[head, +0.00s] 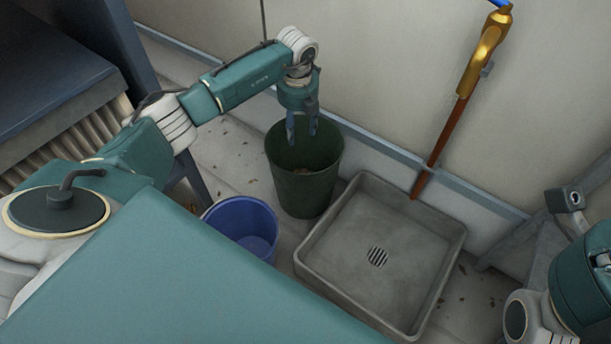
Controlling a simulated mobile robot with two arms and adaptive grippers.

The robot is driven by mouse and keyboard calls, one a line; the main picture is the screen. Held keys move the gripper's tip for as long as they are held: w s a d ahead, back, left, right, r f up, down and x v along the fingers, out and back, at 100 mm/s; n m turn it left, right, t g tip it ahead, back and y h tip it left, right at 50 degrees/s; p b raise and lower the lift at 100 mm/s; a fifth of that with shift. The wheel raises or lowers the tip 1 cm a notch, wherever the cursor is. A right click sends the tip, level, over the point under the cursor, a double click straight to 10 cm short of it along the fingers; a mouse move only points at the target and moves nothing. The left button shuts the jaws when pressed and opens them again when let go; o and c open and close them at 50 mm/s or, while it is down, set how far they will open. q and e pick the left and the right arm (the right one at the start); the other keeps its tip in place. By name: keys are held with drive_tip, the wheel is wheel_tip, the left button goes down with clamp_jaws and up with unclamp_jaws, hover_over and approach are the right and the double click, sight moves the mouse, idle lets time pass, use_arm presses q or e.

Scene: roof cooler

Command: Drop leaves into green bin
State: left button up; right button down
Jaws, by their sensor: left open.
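The green bin (304,190) stands on the floor near the wall, left of the grey basin. Small brown leaves (463,269) lie scattered on the floor right of the basin.
A blue bucket (241,228) stands just left of and in front of the bin. A square grey basin (345,222) with a drain lies to the right. A brown pipe with a brass tap (484,52) runs along the wall. A louvred metal unit (88,136) stands at the left.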

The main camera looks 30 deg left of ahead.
use_arm(q)
wheel_tip(320, 180, up, 10)
drive_tip(key=s, duration=0.1)
drive_tip(key=shift+d+r, duration=0.25)
drive_tip(key=shift+d, duration=0.1)
